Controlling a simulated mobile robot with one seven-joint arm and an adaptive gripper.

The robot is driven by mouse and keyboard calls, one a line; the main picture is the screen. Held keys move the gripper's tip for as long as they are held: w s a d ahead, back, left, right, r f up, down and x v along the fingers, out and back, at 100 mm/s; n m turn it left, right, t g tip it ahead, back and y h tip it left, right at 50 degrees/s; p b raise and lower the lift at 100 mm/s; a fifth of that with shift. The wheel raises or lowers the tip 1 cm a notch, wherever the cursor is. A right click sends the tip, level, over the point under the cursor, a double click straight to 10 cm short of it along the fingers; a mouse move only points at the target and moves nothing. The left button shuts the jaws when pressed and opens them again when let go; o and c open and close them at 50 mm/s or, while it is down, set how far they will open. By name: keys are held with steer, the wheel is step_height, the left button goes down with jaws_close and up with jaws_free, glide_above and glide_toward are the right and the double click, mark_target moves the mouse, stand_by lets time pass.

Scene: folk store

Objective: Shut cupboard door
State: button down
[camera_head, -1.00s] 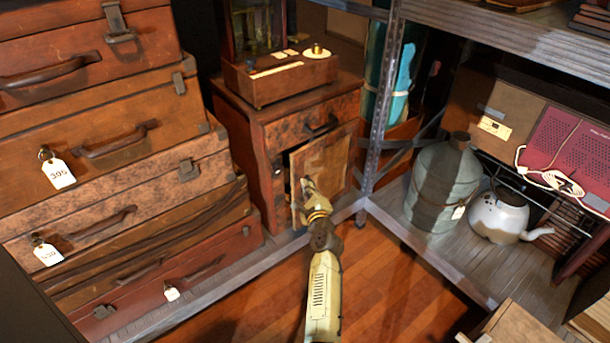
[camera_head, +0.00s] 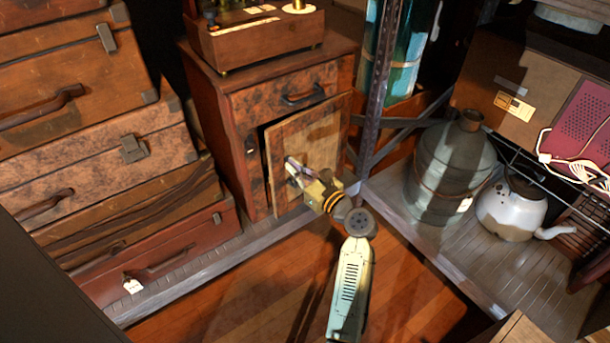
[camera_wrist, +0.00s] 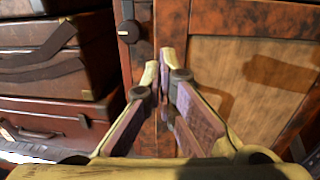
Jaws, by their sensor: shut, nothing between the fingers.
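The cupboard (camera_head: 218,125) is a dark reddish-brown wooden cabinet with a drawer (camera_head: 285,88) above its door. The cupboard door (camera_head: 318,130) has a light wood panel and stands slightly ajar, with a dark gap along its left edge. My gripper (camera_head: 290,166) is in front of the door's left half, shut and empty. In the wrist view, my gripper (camera_wrist: 164,68) points at the cupboard front near the door's left edge, with the door panel (camera_wrist: 240,85) to its right. I cannot tell whether the fingertips touch the door.
Stacked suitcases (camera_head: 90,160) stand left of the cupboard. A metal shelf post (camera_head: 379,90) rises close on its right. A large jug (camera_head: 450,170) and a white kettle (camera_head: 512,208) stand on the low shelf at right. The wooden floor (camera_head: 240,305) in front is clear.

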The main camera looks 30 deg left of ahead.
mark_target(271, 150)
steer(key=x, duration=0.7)
steer(key=shift+w+a, duration=0.1)
steer(key=p+x, duration=0.1)
steer(key=x, duration=0.3)
steer(key=shift+r, duration=0.15)
steer(key=shift+a, duration=0.15)
